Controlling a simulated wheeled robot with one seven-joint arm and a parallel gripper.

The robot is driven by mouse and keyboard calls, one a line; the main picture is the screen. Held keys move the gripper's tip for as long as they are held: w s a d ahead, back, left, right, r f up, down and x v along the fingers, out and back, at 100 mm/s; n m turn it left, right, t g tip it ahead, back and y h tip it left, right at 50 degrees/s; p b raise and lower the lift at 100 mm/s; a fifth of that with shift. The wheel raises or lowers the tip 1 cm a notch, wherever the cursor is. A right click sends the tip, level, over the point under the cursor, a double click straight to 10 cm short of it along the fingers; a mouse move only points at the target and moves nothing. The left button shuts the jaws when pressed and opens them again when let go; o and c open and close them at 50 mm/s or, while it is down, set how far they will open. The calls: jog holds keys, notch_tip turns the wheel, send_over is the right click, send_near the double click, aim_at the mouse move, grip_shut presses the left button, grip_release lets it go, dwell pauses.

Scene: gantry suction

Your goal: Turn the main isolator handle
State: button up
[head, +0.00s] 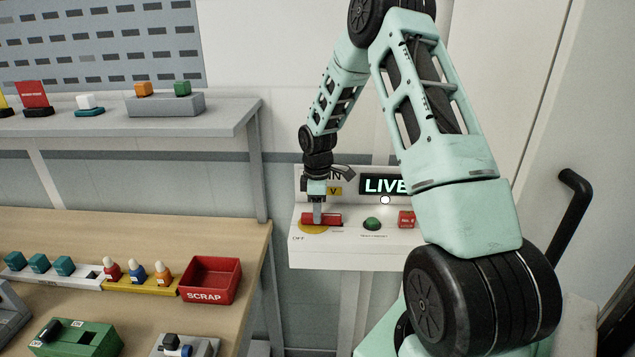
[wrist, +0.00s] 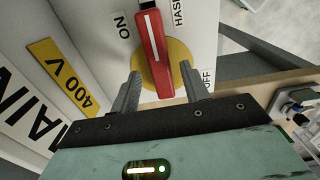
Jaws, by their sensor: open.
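The main isolator handle (head: 334,219) is a red bar on a round yellow disc (head: 313,231), on the sloping white panel (head: 345,251). It lies about left to right in the head view. In the wrist view the red handle (wrist: 150,40) has a white stripe and crosses the yellow disc (wrist: 178,60), with ON, OFF and HASP labels around it. My gripper (head: 318,218) points down at the handle. In the wrist view my gripper (wrist: 159,76) is open, with one finger on each side of the handle's near part and visible gaps; contact depth is unclear.
The panel also bears a lit LIVE display (head: 383,185), a green button (head: 372,224) and a red block (head: 406,219). A wooden bench (head: 230,235) at left holds a red SCRAP bin (head: 211,280). A grey shelf (head: 225,115) stands above it. A black door handle (head: 572,205) is at right.

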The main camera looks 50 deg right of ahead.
notch_tip(320, 180, up, 16)
jog(key=b, duration=0.3)
dwell(0.5)
jog(key=s+a+f+b, duration=0.1)
jog(key=s+a, duration=0.1)
jog(key=a, duration=1.1)
jog(key=s+a+f+b, duration=0.1)
jog(key=s+a, duration=0.2)
jog(key=a, duration=1)
jog(key=s+a+f, duration=0.2)
jog(key=s+a, duration=0.5)
jog(key=s, duration=0.4)
jog(key=s+a+f, duration=0.3)
jog(key=s+a, duration=0.4)
jog(key=s, duration=0.4)
jog(key=shift+a+f+y+b, duration=0.15)
jog(key=shift+a+y+b, duration=0.2)
jog(key=shift+b, duration=0.1)
